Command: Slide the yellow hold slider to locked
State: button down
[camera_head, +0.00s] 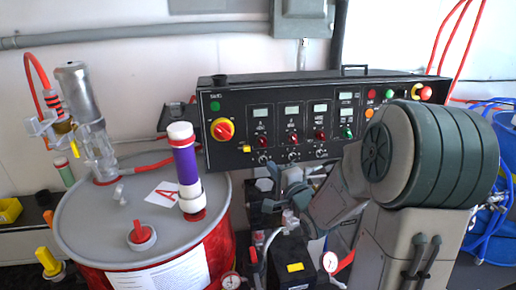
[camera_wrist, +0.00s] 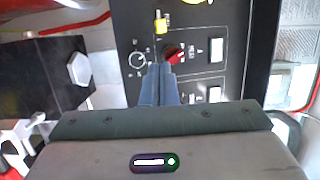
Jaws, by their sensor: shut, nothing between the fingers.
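The yellow hold slider (camera_head: 246,149) is a small yellow tab on the black control panel (camera_head: 232,163), below and right of the big red-and-yellow rotary switch (camera_head: 222,129). In the wrist view the slider (camera_wrist: 161,22) is near the top, beyond my fingertips. My gripper (camera_wrist: 161,68) is shut and empty, its two blue-grey fingers together. The fingertips appear over the panel between a round white-marked dial (camera_wrist: 137,60) and a red knob (camera_wrist: 175,54), apart from the slider. Whether they touch the panel I cannot tell. The slider's lettering is too small to read.
A red drum (camera_head: 75,235) with a grey lid stands left of the panel, with a purple-banded cylinder (camera_head: 186,168) on it. More knobs, displays and buttons line the panel to the right. My arm covers its lower right part.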

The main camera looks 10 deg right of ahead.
aim_at(247, 148)
jog(key=p+x, duration=0.2)
jog(key=x, duration=0.8)
jog(key=shift+d, duration=0.1)
dwell(0.3)
